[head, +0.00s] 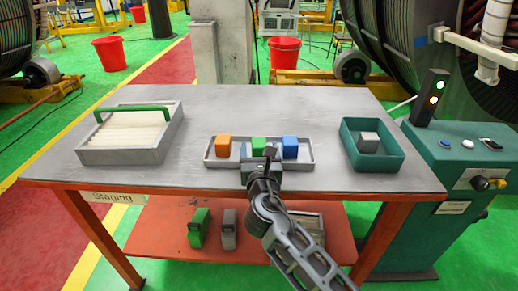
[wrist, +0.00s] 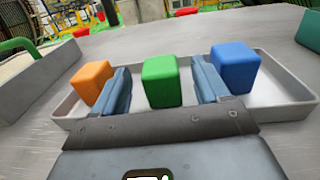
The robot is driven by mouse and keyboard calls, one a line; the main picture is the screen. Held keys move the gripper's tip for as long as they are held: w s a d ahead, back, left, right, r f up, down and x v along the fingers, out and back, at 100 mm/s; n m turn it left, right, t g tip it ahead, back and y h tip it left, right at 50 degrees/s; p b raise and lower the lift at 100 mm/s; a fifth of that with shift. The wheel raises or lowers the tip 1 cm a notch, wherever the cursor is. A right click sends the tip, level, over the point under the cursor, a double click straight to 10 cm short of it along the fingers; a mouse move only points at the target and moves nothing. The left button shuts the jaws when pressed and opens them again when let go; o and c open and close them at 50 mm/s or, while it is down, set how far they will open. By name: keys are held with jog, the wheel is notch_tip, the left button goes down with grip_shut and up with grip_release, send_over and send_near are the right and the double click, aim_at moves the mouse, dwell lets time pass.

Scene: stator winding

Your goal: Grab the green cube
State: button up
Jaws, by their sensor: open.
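The green cube (wrist: 161,82) sits in a shallow grey tray (wrist: 275,108), between an orange cube (wrist: 92,80) on its left and a blue cube (wrist: 234,68) on its right. In the wrist view my gripper (wrist: 162,88) is open, with one finger on each side of the green cube and visible gaps to it. In the head view the green cube (head: 258,144) is partly hidden behind my gripper (head: 258,153) at the tray's front edge.
A grey bin with a green handle (head: 172,138) stands left on the table (head: 300,105). A teal bin (head: 398,160) holding a grey cube (head: 369,142) stands right. The orange and blue cubes are close to my fingers' outer sides.

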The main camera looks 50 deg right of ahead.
jog(key=c, duration=1.2)
jog(key=shift+o, duration=0.2)
